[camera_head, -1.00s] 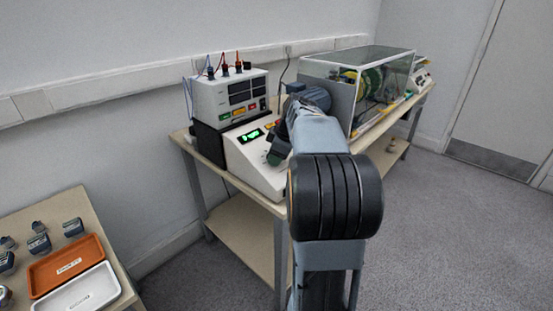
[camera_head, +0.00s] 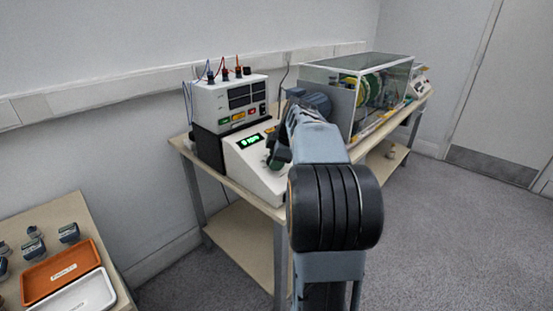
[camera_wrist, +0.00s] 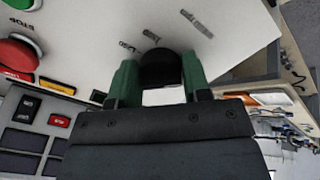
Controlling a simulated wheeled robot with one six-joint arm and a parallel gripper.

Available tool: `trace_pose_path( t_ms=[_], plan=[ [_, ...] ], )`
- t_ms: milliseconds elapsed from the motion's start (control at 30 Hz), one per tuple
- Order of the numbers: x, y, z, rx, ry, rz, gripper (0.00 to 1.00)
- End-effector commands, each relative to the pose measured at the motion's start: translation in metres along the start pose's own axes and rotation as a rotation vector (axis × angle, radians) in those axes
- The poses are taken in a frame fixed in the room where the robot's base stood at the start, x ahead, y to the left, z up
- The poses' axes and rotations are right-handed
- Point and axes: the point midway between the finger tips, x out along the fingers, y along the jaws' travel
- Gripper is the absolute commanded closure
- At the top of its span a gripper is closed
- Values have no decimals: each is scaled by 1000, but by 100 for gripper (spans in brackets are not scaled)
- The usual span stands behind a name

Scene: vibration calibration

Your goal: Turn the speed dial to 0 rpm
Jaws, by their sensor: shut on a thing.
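The speed dial (camera_wrist: 160,68) is a round black knob on the sloping white control panel (camera_wrist: 225,22). In the wrist view my gripper (camera_wrist: 158,80) has one green finger on each side of the dial and is shut on it. Printed marks sit on the panel around the dial, too small and turned to read surely. In the head view my gripper (camera_head: 275,152) is at the panel, and my arm hides the dial. A lit green display (camera_head: 250,140) is on the panel to the left of my gripper; its digits are too blurred to read surely.
A red stop button (camera_wrist: 16,55) and a green button (camera_wrist: 22,5) are near the dial. A white instrument box (camera_head: 212,103) with leads stands behind the panel. A clear-walled machine case (camera_head: 350,72) stands to the right. An orange tray (camera_head: 58,270) lies at lower left.

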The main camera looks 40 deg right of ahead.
Motion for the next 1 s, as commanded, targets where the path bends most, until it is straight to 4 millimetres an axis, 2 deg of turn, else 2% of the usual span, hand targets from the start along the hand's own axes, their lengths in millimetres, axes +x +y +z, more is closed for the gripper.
trace_pose_path(
  t_ms=[67,100,333,667,767,1000],
  plan=[
    [0,0,-1,-2,2,0,80],
    [0,0,-1,-2,2,0,55],
    [0,0,-1,-1,1,0,33],
    [-5,0,0,0,0,1,32],
    [-18,1,-1,0,0,3,32],
    [-68,1,-1,0,-1,4,32]
  ],
)
